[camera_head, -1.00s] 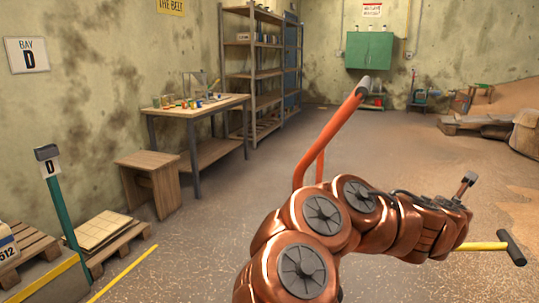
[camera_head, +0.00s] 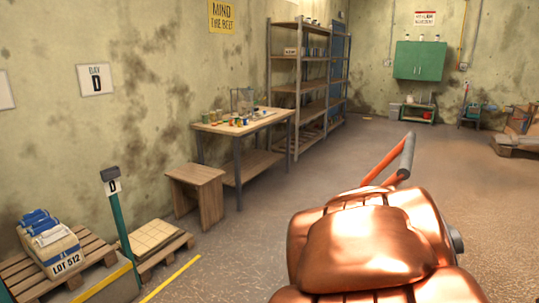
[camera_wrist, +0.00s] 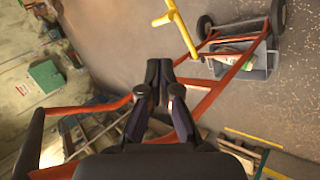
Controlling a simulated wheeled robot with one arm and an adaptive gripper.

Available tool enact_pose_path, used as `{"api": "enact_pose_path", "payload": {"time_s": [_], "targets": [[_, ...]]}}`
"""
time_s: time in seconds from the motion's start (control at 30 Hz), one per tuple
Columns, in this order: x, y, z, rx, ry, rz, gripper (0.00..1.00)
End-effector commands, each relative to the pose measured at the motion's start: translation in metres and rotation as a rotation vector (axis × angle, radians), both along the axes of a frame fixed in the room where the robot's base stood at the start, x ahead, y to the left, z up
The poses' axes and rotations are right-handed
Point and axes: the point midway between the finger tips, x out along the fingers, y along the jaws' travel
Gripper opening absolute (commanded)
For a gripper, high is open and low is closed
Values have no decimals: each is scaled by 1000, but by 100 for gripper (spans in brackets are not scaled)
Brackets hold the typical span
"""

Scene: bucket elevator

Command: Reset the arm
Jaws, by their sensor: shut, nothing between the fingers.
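My copper-coloured arm (camera_head: 365,240) is folded in a bulky heap at the lower right of the head view. My gripper is hidden in that view. In the wrist view my gripper (camera_wrist: 159,72) points away from the camera with its dark fingers together and nothing between them. The fingers overlap the orange-red frame (camera_wrist: 245,62) of a wheeled cart in the picture. I cannot tell whether they touch it.
The cart's orange handle (camera_head: 385,165) rises just behind my arm. A yellow T-shaped handle (camera_wrist: 180,25) and a grey bin (camera_wrist: 243,66) show close by in the wrist view. A workbench (camera_head: 240,128), a stool (camera_head: 196,178) and pallets (camera_head: 90,256) line the left. The middle floor is clear.

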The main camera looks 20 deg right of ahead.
Motion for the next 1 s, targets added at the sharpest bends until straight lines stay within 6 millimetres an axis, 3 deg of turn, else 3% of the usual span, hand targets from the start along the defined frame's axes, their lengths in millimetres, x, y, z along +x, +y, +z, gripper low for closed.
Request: {"api": "enact_pose_path", "payload": {"time_s": [0.03, 0.27, 0.5, 0.6, 0.8, 1.0], "targets": [[2, 23, 9, 63, -17, -11, 0], [-12, 129, 6, 363, -15, -109, 0], [-57, 239, 20, 618, 115, -190, 0], [-79, 271, 28, 683, 184, -214, 0], [-107, 302, 37, 738, 269, -240, 0], [-110, 305, 36, 743, 279, -247, 0]]}}
